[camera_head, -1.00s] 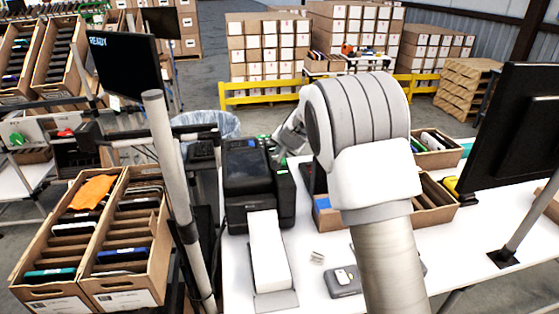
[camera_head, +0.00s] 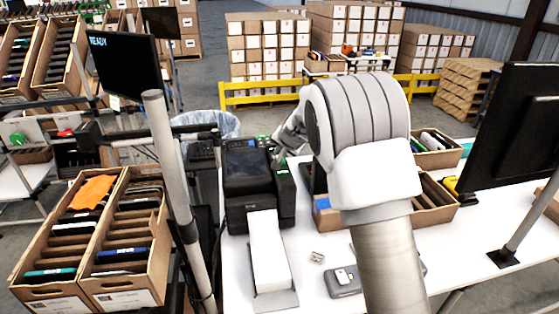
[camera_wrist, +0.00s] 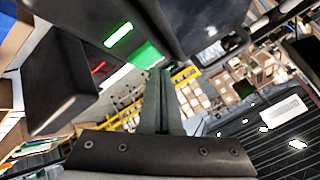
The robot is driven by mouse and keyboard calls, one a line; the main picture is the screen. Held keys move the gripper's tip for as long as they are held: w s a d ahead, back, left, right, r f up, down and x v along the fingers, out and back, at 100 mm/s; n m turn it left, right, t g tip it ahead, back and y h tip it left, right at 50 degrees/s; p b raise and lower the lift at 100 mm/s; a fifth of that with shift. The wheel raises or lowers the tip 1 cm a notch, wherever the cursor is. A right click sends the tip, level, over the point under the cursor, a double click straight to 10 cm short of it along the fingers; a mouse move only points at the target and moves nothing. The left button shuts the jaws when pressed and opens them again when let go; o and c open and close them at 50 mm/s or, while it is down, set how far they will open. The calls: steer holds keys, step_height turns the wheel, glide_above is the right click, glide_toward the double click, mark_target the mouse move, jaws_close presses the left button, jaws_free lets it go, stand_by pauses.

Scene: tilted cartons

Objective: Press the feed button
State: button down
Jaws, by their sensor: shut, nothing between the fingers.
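A black label printer (camera_head: 247,172) stands on the white table, with a white strip of labels (camera_head: 268,255) in front of it. A small green spot (camera_head: 283,165) shows on its right side, close to my gripper (camera_head: 277,152). In the wrist view my gripper (camera_wrist: 163,74) is shut and empty. Its fingertips are close to a green button-like patch (camera_wrist: 145,54), beside a lit green bar (camera_wrist: 118,35) on a dark body. I cannot tell whether the fingertips touch the green patch, nor which green part is the feed button. My arm hides part of the table behind it.
Two cartons of tilted packets (camera_head: 130,232) stand left of the table, behind a grey pole (camera_head: 172,170). A screen (camera_head: 124,66) reads READY. A small grey device (camera_head: 342,282) lies on the table. A black monitor (camera_head: 511,125) stands at the right.

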steer(key=shift+f+b, duration=0.4)
steer(key=shift+b, duration=0.05)
